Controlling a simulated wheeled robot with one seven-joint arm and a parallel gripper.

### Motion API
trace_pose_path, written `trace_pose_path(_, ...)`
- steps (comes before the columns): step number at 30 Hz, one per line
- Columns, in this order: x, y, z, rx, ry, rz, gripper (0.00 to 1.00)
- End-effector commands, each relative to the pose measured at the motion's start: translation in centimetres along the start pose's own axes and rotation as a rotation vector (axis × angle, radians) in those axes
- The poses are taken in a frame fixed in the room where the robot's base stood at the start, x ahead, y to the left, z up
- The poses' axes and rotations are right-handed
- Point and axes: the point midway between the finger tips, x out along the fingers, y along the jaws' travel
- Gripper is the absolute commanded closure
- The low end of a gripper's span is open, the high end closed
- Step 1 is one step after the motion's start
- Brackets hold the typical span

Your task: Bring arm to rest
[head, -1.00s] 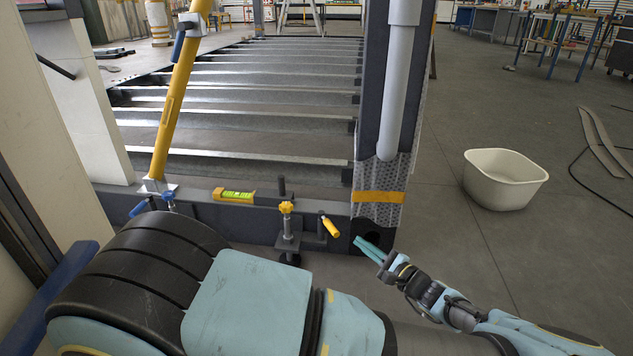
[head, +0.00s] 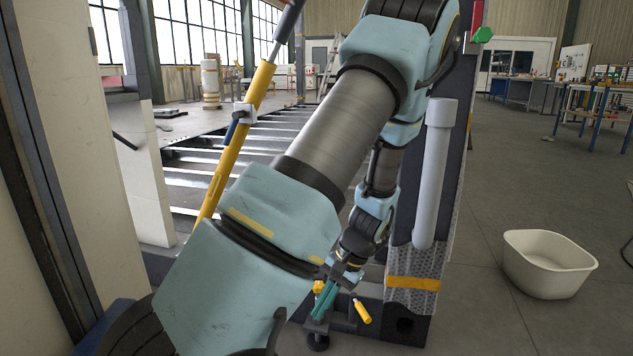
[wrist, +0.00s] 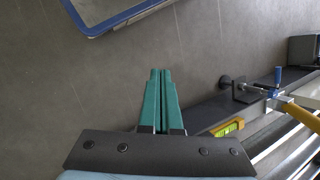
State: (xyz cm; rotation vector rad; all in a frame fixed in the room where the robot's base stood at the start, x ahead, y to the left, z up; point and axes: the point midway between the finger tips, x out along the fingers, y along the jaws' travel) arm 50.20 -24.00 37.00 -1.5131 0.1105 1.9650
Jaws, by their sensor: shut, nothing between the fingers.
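My gripper (head: 324,299) shows low in the middle of the head view, its teal fingers pointing down in front of the frame's lower beam. It also shows in the wrist view (wrist: 160,75), where the two teal fingers lie side by side, shut, with nothing between them. My arm is raised and folded across the middle of the head view, hiding much of the container frame behind it.
A grey post with a pale pipe (head: 435,175) stands just right of my arm. A yellow-handled clamp (head: 362,311) is close beside my gripper. A yellow prop (head: 235,135) leans at left. A yellow level (wrist: 228,128) lies on the beam. A cream tub (head: 550,265) stands on open floor at right.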

Motion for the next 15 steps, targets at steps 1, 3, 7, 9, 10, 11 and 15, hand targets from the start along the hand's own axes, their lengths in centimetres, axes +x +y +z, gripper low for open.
trace_pose_path(1,-1.7,-1.1,1.2,-0.047,0.028,0.065,1.0)
trace_pose_path(3,-3.3,-2.2,2.5,-0.101,0.067,0.136,1.0)
trace_pose_path(7,-6.4,-4.3,5.1,-0.2,0.151,0.245,1.0)
trace_pose_path(9,-7.9,-5.4,6.5,-0.248,0.198,0.287,1.0)
trace_pose_path(10,-8.4,-5.8,7.1,-0.268,0.216,0.301,1.0)
trace_pose_path(11,-8.9,-6.2,7.6,-0.286,0.235,0.313,1.0)
trace_pose_path(15,-10.8,-7.8,9.9,-0.36,0.306,0.348,1.0)
